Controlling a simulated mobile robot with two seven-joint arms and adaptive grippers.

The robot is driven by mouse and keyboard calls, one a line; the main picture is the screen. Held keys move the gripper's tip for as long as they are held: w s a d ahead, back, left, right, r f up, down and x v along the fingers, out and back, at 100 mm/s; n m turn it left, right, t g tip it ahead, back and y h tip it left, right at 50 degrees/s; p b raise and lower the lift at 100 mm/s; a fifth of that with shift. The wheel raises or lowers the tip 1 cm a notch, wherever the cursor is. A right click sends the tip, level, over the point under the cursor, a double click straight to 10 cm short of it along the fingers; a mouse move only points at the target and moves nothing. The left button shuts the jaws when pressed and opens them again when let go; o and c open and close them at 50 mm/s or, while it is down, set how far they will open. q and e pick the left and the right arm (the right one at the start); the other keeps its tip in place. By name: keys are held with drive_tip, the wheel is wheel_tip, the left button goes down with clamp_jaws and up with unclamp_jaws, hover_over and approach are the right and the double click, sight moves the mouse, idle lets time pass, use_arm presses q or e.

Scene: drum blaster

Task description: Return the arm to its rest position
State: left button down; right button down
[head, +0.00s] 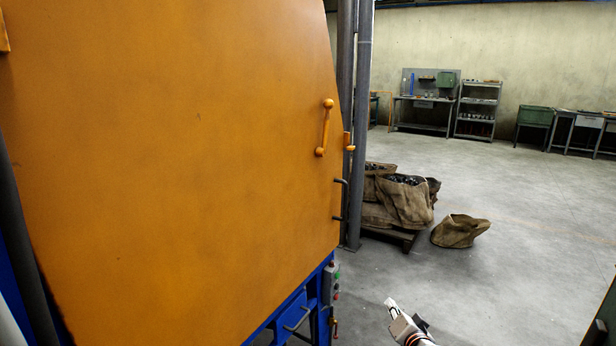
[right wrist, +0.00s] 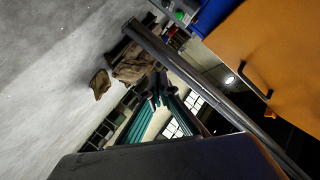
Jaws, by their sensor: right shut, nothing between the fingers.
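The drum blaster's large orange door panel (head: 180,150) fills the left of the head view and looks shut. An orange handle (head: 325,128) is near its right edge. My right gripper (head: 412,322) is low in the head view, right of the blue lower frame (head: 300,315) and apart from the machine. Its dark fingers show in the right wrist view (right wrist: 155,90); they are shut and hold nothing. Part of the orange panel also shows in the right wrist view (right wrist: 265,45). My left gripper is not in view.
Several brown sacks (head: 405,200) stand beyond the machine, and one smaller sack (head: 460,231) lies on the floor. A control box (head: 332,282) is on the machine's side. Workbenches (head: 423,112) and a shelf (head: 478,108) line the far wall.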

drive_tip(key=s+f+n+g, duration=0.1)
drive_tip(key=s+f+n, duration=0.1)
drive_tip(key=s+f, duration=0.35)
drive_tip(key=s+f+n+g, duration=0.1)
drive_tip(key=s+f+n, duration=0.15)
drive_tip(key=s, duration=0.55)
drive_tip(key=s+a+f+n+g, duration=0.1)
drive_tip(key=s+a+n, duration=0.1)
drive_tip(key=s, duration=1.4)
drive_tip(key=s+a+f+n+g+y+p, duration=0.1)
drive_tip(key=s+a+n, duration=0.2)
drive_tip(key=s, duration=1.3)
drive_tip(key=shift+f+n+g, duration=0.3)
drive_tip(key=shift+n, duration=0.65)
